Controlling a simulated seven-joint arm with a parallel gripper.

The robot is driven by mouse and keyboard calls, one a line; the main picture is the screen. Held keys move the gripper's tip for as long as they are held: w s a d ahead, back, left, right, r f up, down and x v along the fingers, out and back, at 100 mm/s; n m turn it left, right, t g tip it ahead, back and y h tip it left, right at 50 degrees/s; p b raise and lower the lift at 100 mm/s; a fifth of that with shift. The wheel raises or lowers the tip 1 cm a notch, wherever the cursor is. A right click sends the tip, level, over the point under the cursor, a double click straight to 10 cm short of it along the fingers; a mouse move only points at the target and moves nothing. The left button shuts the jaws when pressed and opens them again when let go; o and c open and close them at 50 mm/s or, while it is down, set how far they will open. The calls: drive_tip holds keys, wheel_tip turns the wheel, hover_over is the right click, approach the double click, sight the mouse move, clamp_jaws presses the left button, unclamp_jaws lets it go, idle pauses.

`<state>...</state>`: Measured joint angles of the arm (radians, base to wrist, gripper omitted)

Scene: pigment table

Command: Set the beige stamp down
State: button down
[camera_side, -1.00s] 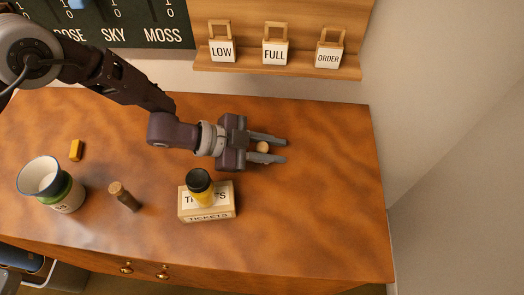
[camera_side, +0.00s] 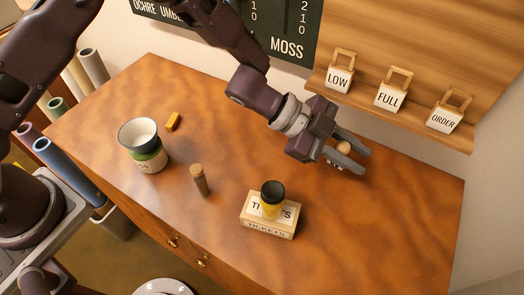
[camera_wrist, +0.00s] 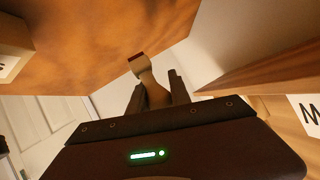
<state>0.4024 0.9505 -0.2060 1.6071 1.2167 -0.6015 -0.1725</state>
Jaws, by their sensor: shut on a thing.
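My gripper (camera_side: 346,157) is shut on the beige stamp (camera_side: 343,147). In the side view only its small rounded beige top shows between the fingers, above the right part of the table. In the wrist view the stamp (camera_wrist: 143,69) sticks out past my gripper (camera_wrist: 156,88), its slim beige handle between the fingers and a dark red face at its far end. The table (camera_side: 400,205) below looks clear there. I cannot tell how high the stamp is above it.
A tickets box (camera_side: 268,228) with a black-and-yellow jar (camera_side: 271,205) on it stands front-left of my gripper. A wooden shelf with labelled blocks (camera_side: 391,97) is behind.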

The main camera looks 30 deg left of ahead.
drive_tip(key=w+a, duration=0.2)
drive_tip(key=a, duration=1.1)
drive_tip(key=n+t, duration=0.1)
hover_over(256, 154)
wheel_tip(256, 154, down, 10)
drive_tip(key=shift+r, duration=0.2)
drive_tip(key=c, duration=1.2)
unclamp_jaws()
drive_tip(key=shift+f, duration=0.1)
